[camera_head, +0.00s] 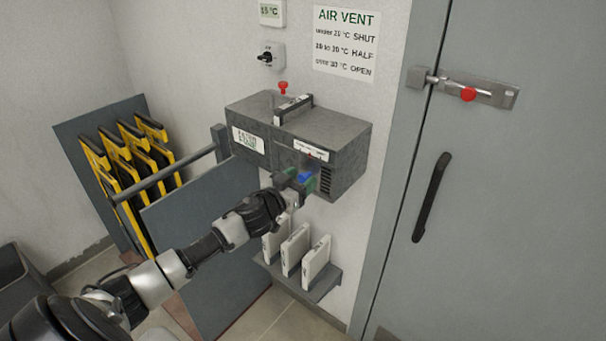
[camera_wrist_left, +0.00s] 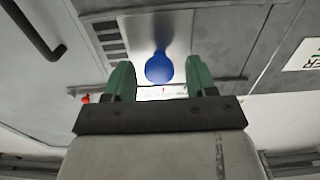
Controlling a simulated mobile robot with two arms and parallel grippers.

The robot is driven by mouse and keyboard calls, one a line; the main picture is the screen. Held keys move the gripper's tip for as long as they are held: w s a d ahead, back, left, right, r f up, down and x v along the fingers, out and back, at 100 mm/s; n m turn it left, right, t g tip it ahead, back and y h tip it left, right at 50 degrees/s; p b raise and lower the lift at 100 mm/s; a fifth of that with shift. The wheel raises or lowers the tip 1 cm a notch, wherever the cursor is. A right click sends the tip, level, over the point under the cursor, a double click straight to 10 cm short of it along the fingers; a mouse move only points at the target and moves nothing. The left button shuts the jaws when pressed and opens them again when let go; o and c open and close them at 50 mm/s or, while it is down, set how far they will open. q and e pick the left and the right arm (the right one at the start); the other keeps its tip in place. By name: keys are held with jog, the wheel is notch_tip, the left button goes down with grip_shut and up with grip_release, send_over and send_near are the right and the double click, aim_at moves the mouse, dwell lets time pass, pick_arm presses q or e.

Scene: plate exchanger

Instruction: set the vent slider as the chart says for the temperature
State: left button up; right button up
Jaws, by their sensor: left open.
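The blue slider knob (camera_head: 305,177) is on the front of the grey vent box (camera_head: 345,139), below a small white scale label (camera_head: 311,150). My left gripper (camera_head: 297,183) is at the knob, its green fingers open on either side. In the left wrist view the blue knob (camera_wrist_left: 159,68) sits between the two open fingertips (camera_wrist_left: 160,82), with gaps on both sides. The AIR VENT chart (camera_head: 346,44) reads under 20 °C SHUT, 20 to 30 °C HALF, over 30 °C OPEN, its small figures blurred. The temperature display (camera_head: 270,12) seems to read 15 °C. My right gripper is not in view.
A black rotary switch (camera_head: 266,57) is on the wall above the box, which has a top handle (camera_head: 293,108) and a red knob (camera_head: 283,87). White filters (camera_head: 295,249) stand on a shelf (camera_head: 323,287) below. A grey door (camera_head: 500,200) is at right, yellow-framed panels (camera_head: 120,160) at left.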

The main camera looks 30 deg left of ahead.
aim_at(323, 177)
pick_arm(q)
jog(key=shift+w+d, duration=0.1)
jog(key=shift+w, duration=0.55)
grip_shut()
jog(key=shift+s+d+p, duration=0.15)
jog(key=shift+d+p, duration=0.35)
jog(key=shift+d, duration=1.25)
jog(key=shift+c, duration=1.4)
grip_release()
jog(key=shift+o, duration=1.4)
jog(key=shift+d, duration=0.15)
